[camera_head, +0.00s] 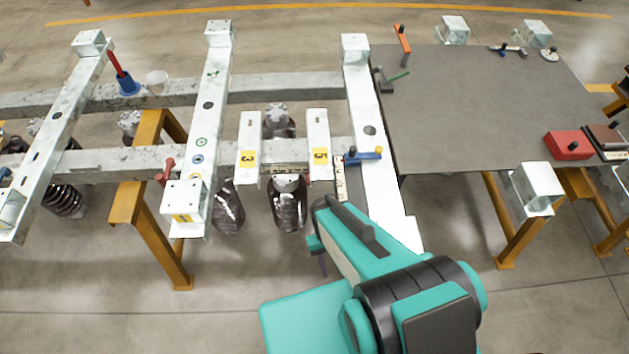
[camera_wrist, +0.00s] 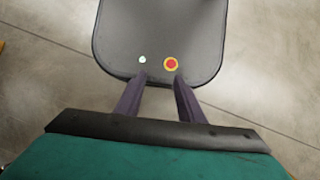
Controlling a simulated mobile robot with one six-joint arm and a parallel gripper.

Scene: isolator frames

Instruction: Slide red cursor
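A small red piece with a knob (camera_head: 166,170), which looks like the red cursor, sits at the left edge of the pale upright bar marked 1 (camera_head: 187,200) in the head view. It is small there, and its mounting cannot be made out. It is not in the wrist view. My gripper (camera_wrist: 161,80) has its two dark purple fingers apart with nothing between them. In the head view my teal arm reaches up from the lower right, well to the right of the red piece and apart from it.
Short bars marked 3 (camera_head: 249,140) and 5 (camera_head: 318,140) stand between the red piece and a blue lever (camera_head: 362,155). A red-handled tool stands in a blue holder (camera_head: 128,86). A grey table (camera_head: 480,105) is at right. Orange trestles (camera_head: 150,220) stand below; open floor lies in front.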

